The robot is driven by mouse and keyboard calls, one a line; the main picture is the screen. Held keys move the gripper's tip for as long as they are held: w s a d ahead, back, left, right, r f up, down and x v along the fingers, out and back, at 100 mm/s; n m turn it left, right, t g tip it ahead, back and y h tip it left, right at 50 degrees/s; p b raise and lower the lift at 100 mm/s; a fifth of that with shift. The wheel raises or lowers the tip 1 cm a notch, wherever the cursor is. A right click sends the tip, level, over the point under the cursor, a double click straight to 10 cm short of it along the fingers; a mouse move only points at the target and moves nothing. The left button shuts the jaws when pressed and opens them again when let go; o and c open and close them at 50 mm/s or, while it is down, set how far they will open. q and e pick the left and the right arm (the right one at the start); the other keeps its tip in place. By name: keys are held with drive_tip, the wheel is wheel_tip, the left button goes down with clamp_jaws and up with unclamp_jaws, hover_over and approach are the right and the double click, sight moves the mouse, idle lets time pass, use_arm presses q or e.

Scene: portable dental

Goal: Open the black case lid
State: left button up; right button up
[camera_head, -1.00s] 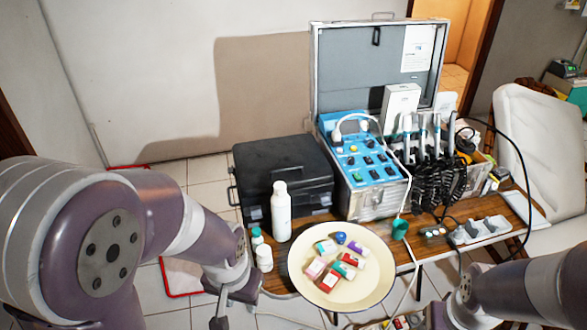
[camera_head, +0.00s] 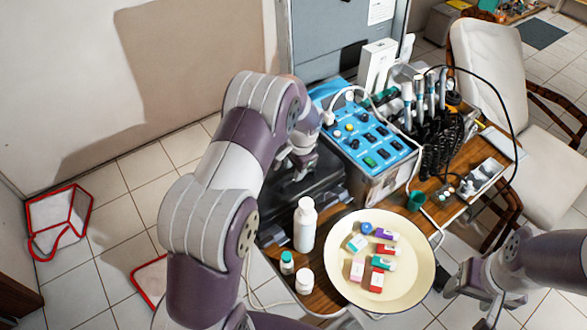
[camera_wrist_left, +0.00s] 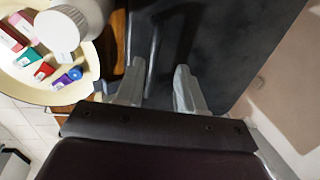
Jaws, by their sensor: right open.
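The black case (camera_head: 318,190) stands on the wooden table, left of the blue control unit, largely hidden behind my left arm. In the earlier view its lid is down; what shows of it now looks shut. My left gripper (camera_head: 303,163) is over the case. In the left wrist view, its two fingers (camera_wrist_left: 160,68) are apart with nothing between them, against the dark case surface (camera_wrist_left: 225,45). I cannot tell whether they touch it. My right gripper (camera_head: 474,296) is open and empty at the lower right, away from the case.
A white bottle (camera_head: 305,228) and two small bottles stand before the case. A cream plate (camera_head: 345,288) holds several small boxes. The blue control unit (camera_head: 368,150) sits close on the case's right. Open floor (camera_head: 115,225) lies to the left.

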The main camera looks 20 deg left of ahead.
use_arm(q)
drive_tip(key=shift+w+f, duration=0.15)
drive_tip(key=shift+f, duration=0.55)
drive_tip(key=shift+d+f, duration=0.15)
drive_tip(key=shift+f, duration=0.15)
drive_tip(key=shift+s+d, duration=0.3)
drive_tip(key=shift+s, duration=0.15)
drive_tip(key=shift+w+a+f, duration=0.2)
drive_tip(key=shift+a+f, duration=0.05)
drive_tip(key=shift+a, duration=0.05)
drive_tip(key=shift+c, duration=0.3)
drive_tip(key=shift+a, duration=0.1)
drive_tip(key=c, duration=0.5)
clamp_jaws()
drive_tip(key=shift+r, duration=0.1)
drive_tip(key=shift+r, duration=0.1)
